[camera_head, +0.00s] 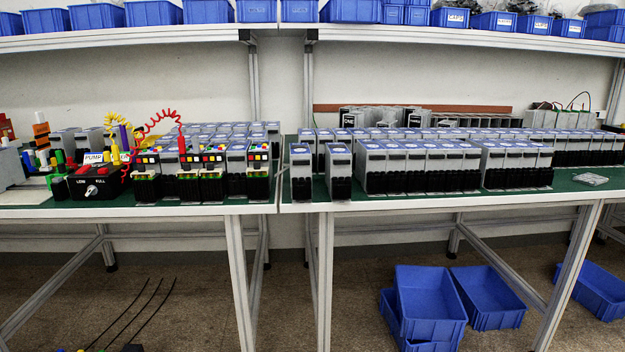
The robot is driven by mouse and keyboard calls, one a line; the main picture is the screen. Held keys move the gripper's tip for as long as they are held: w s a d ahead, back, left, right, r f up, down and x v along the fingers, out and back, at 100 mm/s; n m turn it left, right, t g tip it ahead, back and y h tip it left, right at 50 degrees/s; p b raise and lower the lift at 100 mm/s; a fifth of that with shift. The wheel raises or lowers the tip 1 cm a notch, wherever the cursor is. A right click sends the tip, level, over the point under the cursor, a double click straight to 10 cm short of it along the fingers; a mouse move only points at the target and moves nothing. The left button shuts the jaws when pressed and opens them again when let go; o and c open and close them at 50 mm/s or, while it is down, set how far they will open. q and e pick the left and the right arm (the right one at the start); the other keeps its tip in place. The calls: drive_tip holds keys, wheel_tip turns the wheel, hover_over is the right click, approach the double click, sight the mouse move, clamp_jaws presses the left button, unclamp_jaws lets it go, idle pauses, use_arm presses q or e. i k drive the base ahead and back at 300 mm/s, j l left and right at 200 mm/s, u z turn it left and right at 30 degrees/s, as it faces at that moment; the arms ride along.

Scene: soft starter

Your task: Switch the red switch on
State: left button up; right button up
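I cannot clearly pick out a red switch. A black control box (95,184) with a pale knob, marked LOW and FULL and with a PUMP label above it, sits at the front of the left table. A red coiled cord (150,122) arcs up behind it. To its right stand several grey and black modules with small red, yellow and blue parts on top, such as this colored module (147,176); the parts are too small to tell whether one is the switch. Neither of my grippers shows.
Rows of grey modules (405,168) fill the right table (400,203). Blue bins line the upper shelf (430,36), and more blue bins (432,305) lie on the floor below. Thin black curved strands (118,318) show at lower left. Floor in front is mostly clear.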

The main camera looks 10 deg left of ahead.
sight(85, 168)
drive_tip(key=u, duration=1.4)
drive_tip(key=i+j, duration=0.15)
drive_tip(key=j, duration=0.2)
drive_tip(key=i+j, duration=0.15)
drive_tip(key=j, duration=0.2)
drive_tip(key=i+j+u, duration=0.1)
drive_tip(key=j, duration=0.25)
drive_tip(key=i+j, duration=0.15)
drive_tip(key=j, duration=0.2)
drive_tip(key=i+j+u, duration=0.1)
drive_tip(key=j, duration=0.25)
drive_tip(key=i, duration=0.05)
